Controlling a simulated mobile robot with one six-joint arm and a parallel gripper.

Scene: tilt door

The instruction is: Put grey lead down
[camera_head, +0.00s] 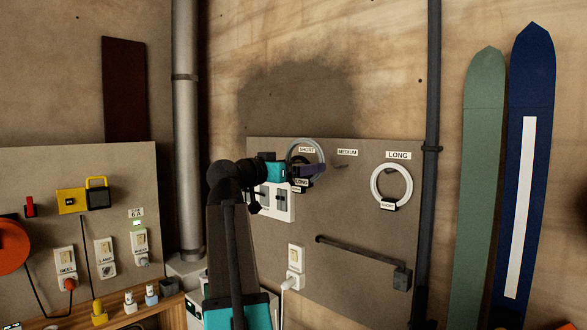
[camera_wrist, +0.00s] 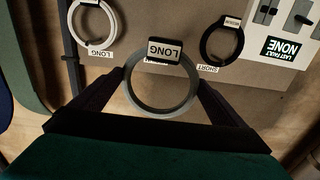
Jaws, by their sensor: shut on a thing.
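The grey lead (camera_wrist: 133,99) is a coiled ring with a black-framed tag reading LONG. My gripper (camera_wrist: 160,97) is shut on it, with a dark finger at each side of the ring. In the wrist view the ring covers most of the MEDIUM label. In the head view the grey lead (camera_head: 322,148) and my gripper (camera_head: 308,171) show in front of the board's upper left, by the SHORT label. The MEDIUM hook (camera_head: 341,165) looks bare in the head view.
A white lead (camera_head: 376,188) hangs under the LONG label. A black lead (camera_wrist: 204,49) tagged MEDIUM hangs by the SHORT label. A white switch panel (camera_wrist: 284,32) is beside it. A dark pipe (camera_head: 430,150) runs down the board's right side. A bar (camera_head: 355,247) sits lower down.

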